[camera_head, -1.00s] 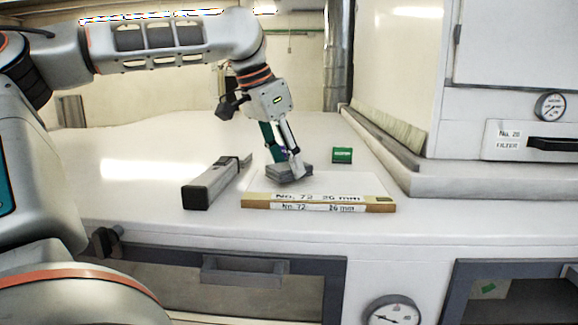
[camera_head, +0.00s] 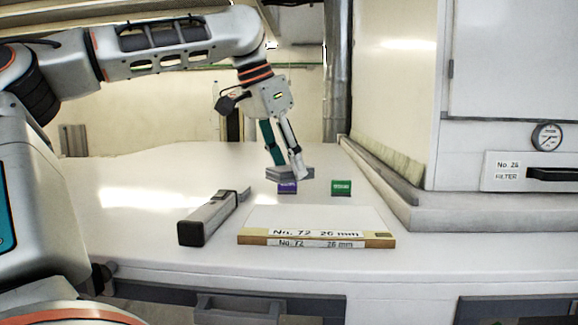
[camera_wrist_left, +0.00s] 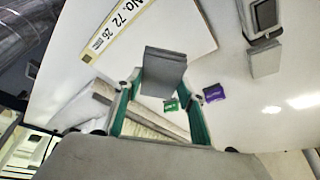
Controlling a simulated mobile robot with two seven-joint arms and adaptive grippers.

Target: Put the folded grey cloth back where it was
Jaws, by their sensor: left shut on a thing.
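The folded grey cloth (camera_head: 302,174) is a small flat grey pad behind the purple block in the head view. My left gripper (camera_head: 283,172) points down and is shut on it. In the left wrist view the cloth (camera_wrist_left: 164,68) lies between the fingertips of the left gripper (camera_wrist_left: 160,90), its far end by the edge of the white board. Whether it touches the table is hard to tell. My right gripper is not in view.
A white board (camera_head: 315,218) marked No. 72 26 mm lies at the front. A grey bar-shaped tool (camera_head: 212,217) lies left of it. Small purple (camera_head: 287,187) and green (camera_head: 341,187) blocks stand behind it. The white worktop (camera_head: 130,180) is clear at left; a cabinet stands right.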

